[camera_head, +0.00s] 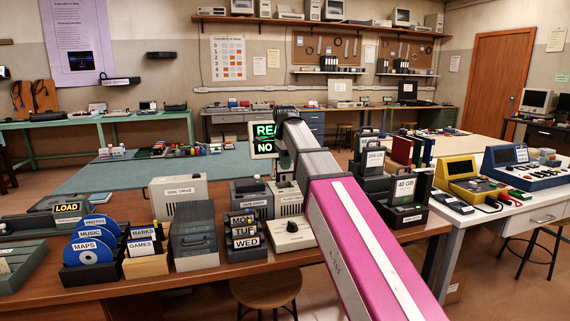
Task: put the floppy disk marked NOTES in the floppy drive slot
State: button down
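I cannot make out a floppy disk marked NOTES; small labels here are hard to read. A beige box (289,203) stands on the brown bench just left of my pink arm, partly covered by the arm. I cannot tell whether it is the floppy drive, and no slot is clear. Another beige box (179,189), labelled DISC DRIVE, stands to its left. My arm reaches from the lower right to the picture's middle. Its far end, with my gripper (285,165), hangs near the beige box and a green-lettered screen (264,139). The fingers are too small and hidden to read.
Drive cases (405,192) stand right of my arm. Stools (266,288) stand in front.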

aim_at(285, 183)
jog(key=shift+f, duration=0.65)
dwell(1.5)
jog(key=shift+f, duration=3.35)
jog(key=c, duration=1.3)
grip_release()
jog(key=shift+o, duration=0.2)
jog(key=shift+r, duration=0.1)
jog(key=shift+r, duration=3.95)
